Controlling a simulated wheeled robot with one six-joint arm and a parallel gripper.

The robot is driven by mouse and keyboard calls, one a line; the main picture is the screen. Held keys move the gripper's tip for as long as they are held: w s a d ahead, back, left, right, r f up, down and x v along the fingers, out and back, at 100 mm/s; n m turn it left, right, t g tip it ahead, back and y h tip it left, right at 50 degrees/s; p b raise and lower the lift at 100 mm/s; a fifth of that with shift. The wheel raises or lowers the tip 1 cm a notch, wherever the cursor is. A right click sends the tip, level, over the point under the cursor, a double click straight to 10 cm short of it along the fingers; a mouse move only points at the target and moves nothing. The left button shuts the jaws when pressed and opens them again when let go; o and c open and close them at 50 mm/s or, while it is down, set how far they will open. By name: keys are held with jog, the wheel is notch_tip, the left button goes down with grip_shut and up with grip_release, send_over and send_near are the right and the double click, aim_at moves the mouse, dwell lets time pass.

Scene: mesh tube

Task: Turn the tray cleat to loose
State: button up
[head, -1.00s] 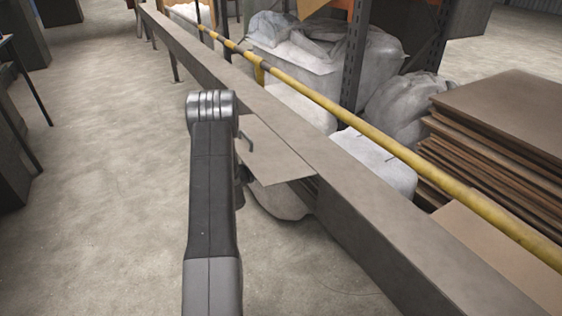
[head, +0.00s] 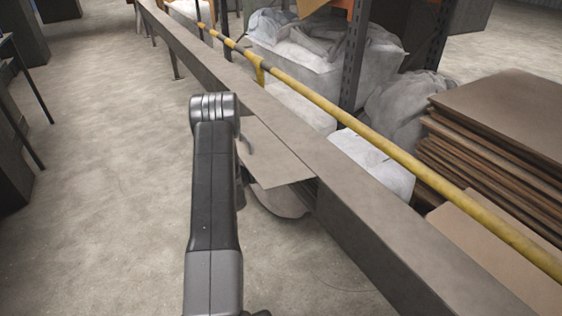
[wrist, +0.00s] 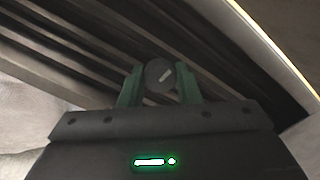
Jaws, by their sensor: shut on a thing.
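The tray cleat (wrist: 160,74) is a dark round knob with a short pale mark across its face, in the upper middle of the wrist view. The mark slants, rising to the right. My gripper (wrist: 160,84) has its two green fingers on either side of the cleat and is shut on it. In the head view my own arm hides the gripper and the cleat. A flat grey tray panel (head: 272,165) juts out from the long beam, just right of my arm.
A long grey beam (head: 350,205) runs diagonally across the head view, with a yellow rail (head: 400,158) beyond it. Stacked brown boards (head: 500,130) and pale sacks (head: 300,60) lie behind the rail.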

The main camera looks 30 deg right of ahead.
jog(key=shift+f+n, duration=0.1)
jog(key=shift+n, duration=0.5)
jog(key=o, duration=1)
jog(key=shift+a, duration=0.15)
jog(key=a, duration=0.4)
jog(key=a+p, duration=0.1)
jog(key=a, duration=0.4)
jog(key=s+a, duration=0.1)
jog(key=a, duration=0.3)
jog(key=shift+a+p, duration=0.3)
